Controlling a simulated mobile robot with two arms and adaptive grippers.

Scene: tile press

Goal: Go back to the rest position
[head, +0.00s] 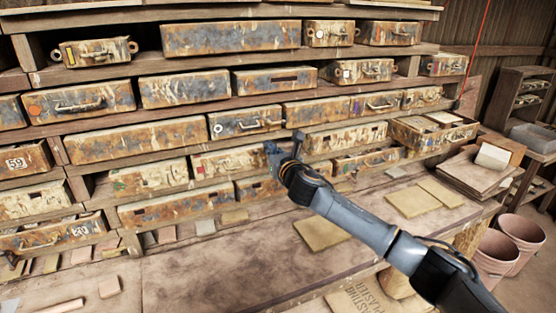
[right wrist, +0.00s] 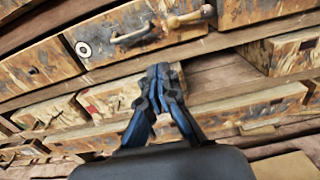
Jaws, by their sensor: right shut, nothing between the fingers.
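My right gripper (head: 283,157) is in front of the drawer shelves, near the middle of the head view, with its arm reaching in from the lower right. In the right wrist view the gripper (right wrist: 160,72) has its blue fingers together, with nothing between them. It points at the shelves, below a drawer with a white ring mark (right wrist: 83,48) and a handle. I cannot tell how far the fingertips are from the drawer fronts. My left gripper does not show in either view.
A wooden rack (head: 185,102) holds many worn drawers. The workbench (head: 215,270) below has a clear stretch at its middle. Square tiles (head: 320,234) lie on it. A stack of boards (head: 478,174) is at the right. Pink buckets (head: 497,252) stand on the floor beyond the bench.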

